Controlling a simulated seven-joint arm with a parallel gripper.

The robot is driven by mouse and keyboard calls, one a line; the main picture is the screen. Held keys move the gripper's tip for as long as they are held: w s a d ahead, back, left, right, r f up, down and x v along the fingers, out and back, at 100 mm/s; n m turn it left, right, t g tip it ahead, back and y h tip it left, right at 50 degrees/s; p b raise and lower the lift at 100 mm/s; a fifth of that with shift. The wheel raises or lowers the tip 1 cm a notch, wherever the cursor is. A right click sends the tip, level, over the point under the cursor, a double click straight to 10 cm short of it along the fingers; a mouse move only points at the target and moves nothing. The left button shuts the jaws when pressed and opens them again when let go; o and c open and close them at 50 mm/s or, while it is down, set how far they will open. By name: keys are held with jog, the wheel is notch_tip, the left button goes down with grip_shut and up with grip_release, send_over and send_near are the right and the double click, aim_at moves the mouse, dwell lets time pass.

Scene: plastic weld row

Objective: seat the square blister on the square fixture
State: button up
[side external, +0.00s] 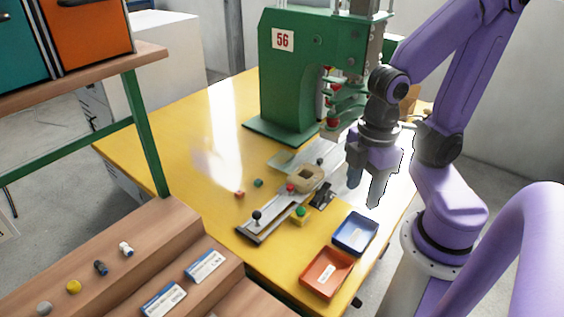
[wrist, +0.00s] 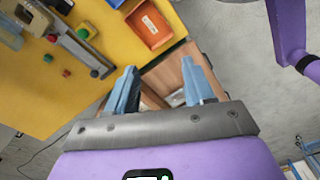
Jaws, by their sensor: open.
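My gripper (side external: 367,190) is open and empty, above the right side of the table in the side view. In the wrist view its two blue fingers (wrist: 159,80) stand wide apart with nothing between them. A tan block with a round hollow (side external: 307,178) sits on a grey metal slide (side external: 268,217), to the left of my gripper. I cannot tell for sure whether this block is the square fixture. I cannot make out the square blister in either view. The slide also shows at the upper left of the wrist view (wrist: 75,45).
A green press (side external: 290,75) stands at the back of the yellow table (side external: 190,150). A blue tray (side external: 355,233) and an orange tray (side external: 327,271) lie at the front edge. A green-button box (side external: 300,215) and small red (side external: 239,194) and green (side external: 258,183) pieces flank the slide.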

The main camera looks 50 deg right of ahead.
jog(key=o, duration=0.4)
jog(key=shift+c, duration=0.2)
jog(key=shift+o, duration=0.6)
jog(key=shift+w+a, duration=0.15)
jog(key=shift+w, duration=0.1)
jog(key=w+a+m, duration=0.3)
jog(key=w+m, duration=0.6)
jog(key=w, duration=0.7)
jog(key=w+d+f+m, duration=0.2)
jog(key=w+m, duration=0.1)
jog(key=w, duration=0.4)
jog(key=w+d+f+m, duration=0.2)
jog(key=w+f+m, duration=0.15)
jog(key=w, duration=0.25)
jog(key=m, duration=1.5)
send_near(281, 154)
jog(key=s+a, duration=0.2)
jog(key=a, duration=0.1)
jog(key=shift+s+a+f, duration=0.1)
jog(key=shift+f, duration=1.7)
jog(key=shift+a+f, duration=0.1)
jog(key=shift+f, duration=1.7)
